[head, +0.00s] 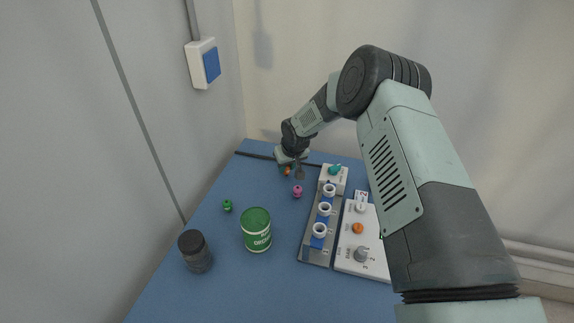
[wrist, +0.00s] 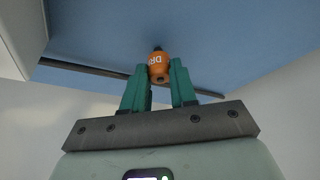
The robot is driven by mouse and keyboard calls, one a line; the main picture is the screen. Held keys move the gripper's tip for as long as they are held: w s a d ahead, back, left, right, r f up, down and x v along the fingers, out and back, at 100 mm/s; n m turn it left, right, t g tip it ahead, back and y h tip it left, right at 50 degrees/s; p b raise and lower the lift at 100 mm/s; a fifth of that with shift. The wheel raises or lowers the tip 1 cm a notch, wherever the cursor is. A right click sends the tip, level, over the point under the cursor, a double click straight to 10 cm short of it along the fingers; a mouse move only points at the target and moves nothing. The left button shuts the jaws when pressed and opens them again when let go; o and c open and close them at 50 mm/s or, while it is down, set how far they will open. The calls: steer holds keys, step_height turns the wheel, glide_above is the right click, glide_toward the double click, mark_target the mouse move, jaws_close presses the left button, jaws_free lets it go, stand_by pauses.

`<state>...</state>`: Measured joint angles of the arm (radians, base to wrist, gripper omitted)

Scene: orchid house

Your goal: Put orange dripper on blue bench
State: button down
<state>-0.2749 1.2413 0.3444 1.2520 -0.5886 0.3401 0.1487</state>
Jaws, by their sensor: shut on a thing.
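The orange dripper (wrist: 158,66) sits between the two green fingertips of my gripper (wrist: 159,78) in the wrist view, with white lettering on its side and a dark tip pointing away. My gripper is shut on it. In the head view my gripper (head: 293,170) is at the far end of the blue bench (head: 190,305), and a small bit of the orange dripper (head: 287,171) shows there. The blue bench also fills the upper wrist view (wrist: 240,50). I cannot tell whether the dripper touches the bench.
A pink dripper (head: 297,191) stands close in front of my gripper. A green dripper (head: 227,205), green can (head: 256,230) and dark jar (head: 195,252) are at left. A rack with white rings (head: 307,251) and a white control panel (head: 347,262) lie at right. A dark bar (head: 255,155) runs along the back.

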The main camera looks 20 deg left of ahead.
steer(key=c, duration=0.9)
jaws_free()
steer(key=shift+f, duration=0.1)
steer(key=v, duration=1.2)
steer(key=s+d+r+m+t+h, duration=0.1)
steer(key=s+d+r+m+h, duration=0.1)
steer(key=s+d+r, duration=0.65)
steer(key=s+d+r+m+t+h, duration=0.1)
steer(key=s+d+r, duration=0.2)
steer(key=d+r, duration=1.05)
steer(key=s+d+r+m, duration=0.2)
steer(key=s+d+r, duration=0.1)
steer(key=s, duration=0.8)
steer(key=s+d+r+m, duration=0.2)
steer(key=s+r, duration=0.3)
steer(key=s, duration=0.7)
steer(key=shift+d+r+m, duration=0.3)
steer(key=shift+d+r, duration=0.1)
steer(key=shift+d, duration=0.1)
